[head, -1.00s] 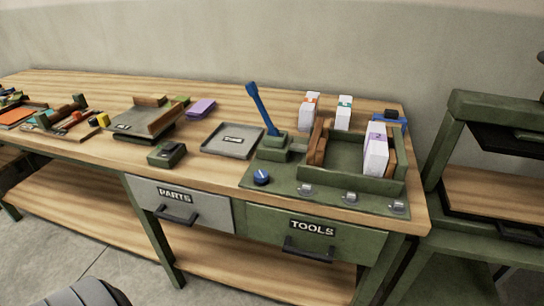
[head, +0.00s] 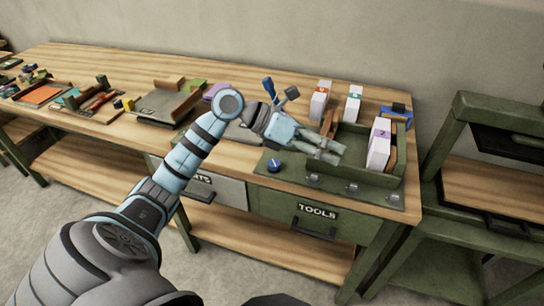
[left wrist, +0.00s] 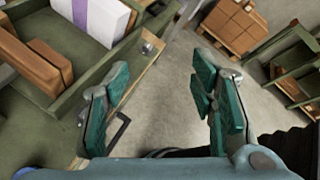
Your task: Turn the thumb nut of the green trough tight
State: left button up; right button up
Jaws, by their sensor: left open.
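The green trough (head: 353,145) stands at the right end of the bench on a green base plate. It holds brown boards (head: 391,154) and a white block with a purple band (head: 379,148). Small silver fittings (head: 352,189) sit along the plate's front edge, and a blue knob (head: 274,166) stands at its left front; I cannot tell which is the thumb nut. My left gripper (head: 335,150) is over the left part of the trough, open and empty. In the left wrist view its teal-padded fingers (left wrist: 160,78) are apart, with one silver fitting (left wrist: 148,47) beyond them. My right gripper is not in view.
Two white blocks (head: 320,100) stand behind the trough, and a blue item (head: 396,112) is at its back right. Trays lie further left. A green rack (head: 490,150) stands right of the bench.

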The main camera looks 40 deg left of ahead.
pick_arm(q)
jog(key=a+f+g+y, duration=0.1)
jog(key=a+g+y, duration=0.1)
jog(key=a+y, duration=0.5)
jog(key=g+y, duration=0.1)
send_near(274, 163)
jog(key=shift+n+y, duration=0.3)
jog(key=shift+n, duration=0.2)
jog(key=x, duration=0.8)
jog(key=shift+d+b, duration=0.15)
jog(key=shift+b, duration=0.2)
jog(key=c, duration=1.1)
